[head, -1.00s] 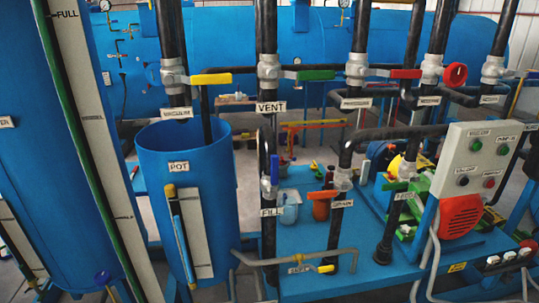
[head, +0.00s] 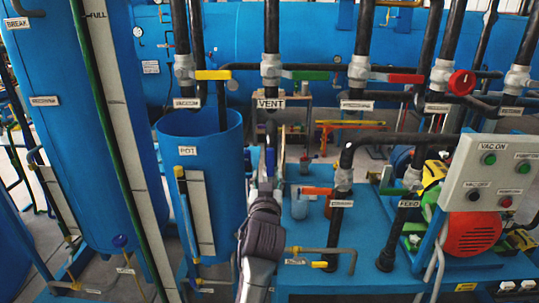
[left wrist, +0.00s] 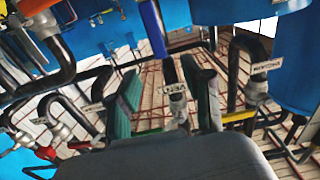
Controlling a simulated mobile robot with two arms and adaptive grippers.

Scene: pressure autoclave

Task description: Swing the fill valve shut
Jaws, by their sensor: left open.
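The fill valve's upright blue handle (head: 270,160) shows in the head view on the pipe below the VENT label. My left gripper (head: 266,186) is just in front of and below it and hides the valve body and the FILL label. In the left wrist view, a blue handle (left wrist: 152,28), apparently the same one, is at the top centre. My open left gripper (left wrist: 166,85) spreads its two fingers below it, with nothing held between them. Whether a finger touches the handle I cannot tell. My right gripper is not in view.
The vent valve's green handle (head: 306,75) is above. The drain valve's orange handle (head: 316,191) is close on the right. The blue pot (head: 212,150) stands on the left, and the control panel (head: 487,175) is at the right.

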